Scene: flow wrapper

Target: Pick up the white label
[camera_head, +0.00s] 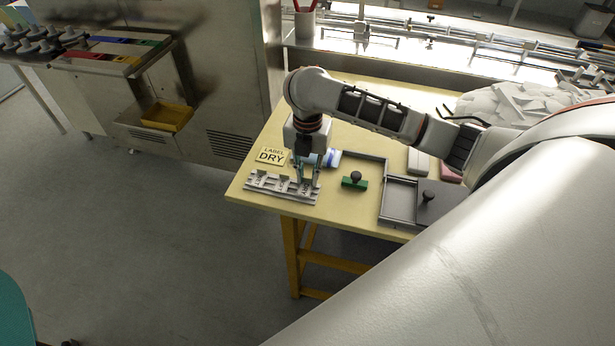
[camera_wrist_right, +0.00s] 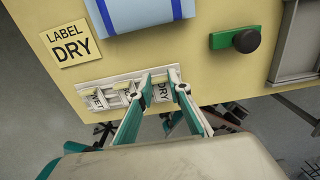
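A pale rack (camera_head: 268,186) lies near the front left edge of the yellow table. In the right wrist view the rack (camera_wrist_right: 88,88) holds several white pieces with black letters. One white label (camera_wrist_right: 163,90) reads "DRY". My right gripper (camera_head: 309,184) points down over the right part of the rack. In the right wrist view its two fingers (camera_wrist_right: 161,77) are apart, one on each side of the "DRY" label. I cannot tell whether they touch it. My left gripper is not in view.
A "LABEL DRY" card (camera_head: 270,156) lies behind the rack, beside a blue and white roll (camera_head: 333,158). A green block with a black knob (camera_head: 355,181) and a grey tray (camera_head: 399,201) stand to the right. The table's front edge is close to the rack.

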